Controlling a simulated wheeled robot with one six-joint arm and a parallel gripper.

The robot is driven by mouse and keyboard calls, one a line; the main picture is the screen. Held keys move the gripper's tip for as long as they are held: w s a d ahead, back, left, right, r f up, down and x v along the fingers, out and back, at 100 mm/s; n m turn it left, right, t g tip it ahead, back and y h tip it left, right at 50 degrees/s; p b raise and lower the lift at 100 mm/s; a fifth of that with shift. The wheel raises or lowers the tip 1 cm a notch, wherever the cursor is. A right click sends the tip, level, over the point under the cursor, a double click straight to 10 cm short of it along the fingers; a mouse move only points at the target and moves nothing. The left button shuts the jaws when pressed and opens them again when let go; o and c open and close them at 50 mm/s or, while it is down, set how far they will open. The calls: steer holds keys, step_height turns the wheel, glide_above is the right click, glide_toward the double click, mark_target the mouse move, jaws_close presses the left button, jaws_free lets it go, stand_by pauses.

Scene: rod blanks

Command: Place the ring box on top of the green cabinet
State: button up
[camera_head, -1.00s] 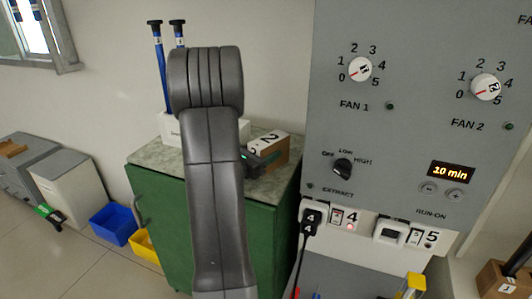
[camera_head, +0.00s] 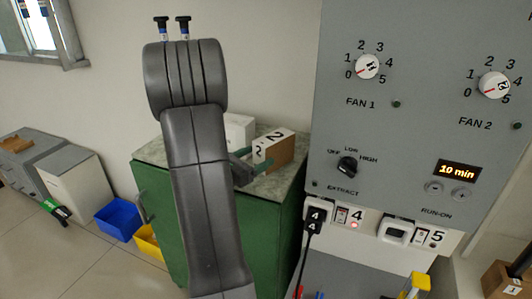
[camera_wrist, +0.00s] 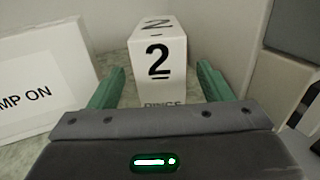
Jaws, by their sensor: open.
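The ring box (camera_head: 279,149), a box with a white label marked 2, stands upright on the speckled top of the green cabinet (camera_head: 256,245). In the wrist view the ring box (camera_wrist: 158,65) shows its 2 face, with partly hidden lettering below. My gripper (camera_wrist: 156,82) is open, with one green finger on each side of the box's near end and visible gaps between. In the head view my gripper (camera_head: 250,162) is just left of the box, and my arm covers part of the cabinet.
A grey fan panel (camera_head: 415,130) rises close on the right. Blue (camera_head: 118,220) and yellow (camera_head: 148,243) bins sit on the floor left.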

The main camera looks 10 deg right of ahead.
steer(key=shift+v, duration=2.75)
